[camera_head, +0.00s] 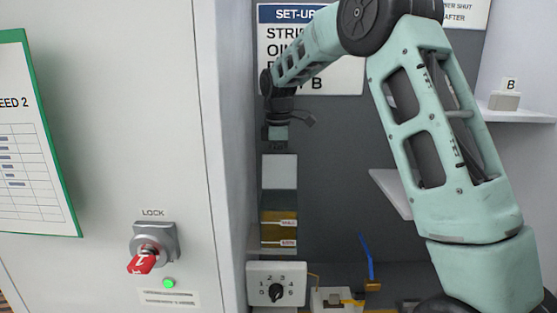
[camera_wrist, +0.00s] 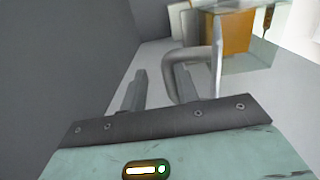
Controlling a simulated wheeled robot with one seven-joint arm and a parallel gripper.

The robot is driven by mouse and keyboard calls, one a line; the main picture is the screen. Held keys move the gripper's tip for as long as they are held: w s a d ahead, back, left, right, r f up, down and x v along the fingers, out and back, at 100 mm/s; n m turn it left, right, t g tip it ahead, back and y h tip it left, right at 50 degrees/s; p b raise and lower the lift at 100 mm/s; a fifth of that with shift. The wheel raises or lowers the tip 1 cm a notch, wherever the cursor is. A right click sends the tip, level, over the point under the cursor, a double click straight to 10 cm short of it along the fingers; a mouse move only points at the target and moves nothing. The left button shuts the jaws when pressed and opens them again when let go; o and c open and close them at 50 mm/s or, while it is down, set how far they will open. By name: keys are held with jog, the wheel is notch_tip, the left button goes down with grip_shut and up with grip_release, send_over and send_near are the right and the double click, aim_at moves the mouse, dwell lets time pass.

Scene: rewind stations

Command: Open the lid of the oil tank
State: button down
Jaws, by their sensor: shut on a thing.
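The oil tank (camera_head: 279,228) is a clear box with amber oil low in it and small white labels, against the back wall. A pale panel (camera_head: 280,172) shows in its upper part; I cannot tell whether this is the lid or the tank's wall. My gripper (camera_head: 277,139) is just above the tank's top. In the wrist view, my gripper (camera_wrist: 160,85) is shut on a curved grey handle (camera_wrist: 185,52), which I take to be the lid's. A thin pale plate (camera_wrist: 217,50) stands beside it, edge-on. The lid's hinge and angle are unclear.
A numbered dial (camera_head: 277,285) sits below the tank. A red lock handle (camera_head: 143,261) and a lit green lamp (camera_head: 168,283) are on the cabinet at left. A shelf with block B (camera_head: 504,100) is at right. A blue upright piece (camera_head: 366,256) stands low at centre right.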

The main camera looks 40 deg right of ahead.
jog(key=shift+w+d+r+t, duration=0.15)
jog(key=shift+w+d+r, duration=0.05)
jog(key=shift+d, duration=0.2)
jog(key=shift+w+d+r+t, duration=0.15)
jog(key=shift+w+d+r, duration=0.05)
jog(key=shift+d, duration=0.15)
jog(key=c, duration=1.4)
grip_release()
jog(key=shift+w+d, duration=0.15)
jog(key=shift+c, duration=0.4)
jog(key=shift+r, duration=0.1)
notch_tip(320, 180, up, 17)
jog(key=s+a+b, duration=0.1)
jog(key=b, duration=0.1)
jog(key=shift+a+b, duration=0.3)
jog(key=shift+b, duration=0.05)
